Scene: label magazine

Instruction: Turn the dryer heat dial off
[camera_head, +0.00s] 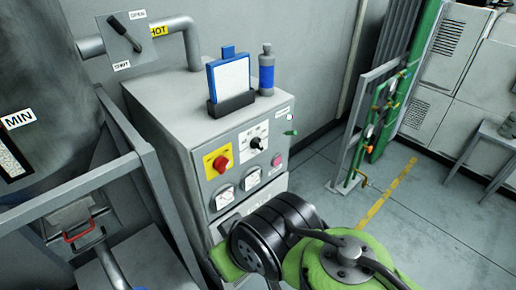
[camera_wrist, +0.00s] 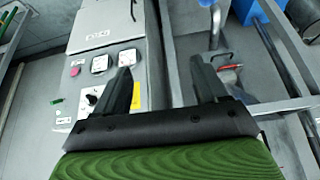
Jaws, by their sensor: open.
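The dryer heat dial seems to be the black rotary knob (camera_head: 256,143) on a white plate on the grey cabinet's front panel. Its pointer direction is too small to tell for sure. In the wrist view the knob (camera_wrist: 91,99) shows at the left, beside my left finger. My gripper (camera_wrist: 160,68) is open and empty, its two black fingers spread apart. The knob lies outside the gap between them, and nothing touches it that I can see. In the head view my arm is below the panel and hides the fingers.
On the grey cabinet (camera_head: 168,108) are a red button (camera_head: 220,163) on yellow, a pink button (camera_head: 277,160) and two gauges (camera_head: 224,198). A metal frame (camera_head: 150,185) stands left.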

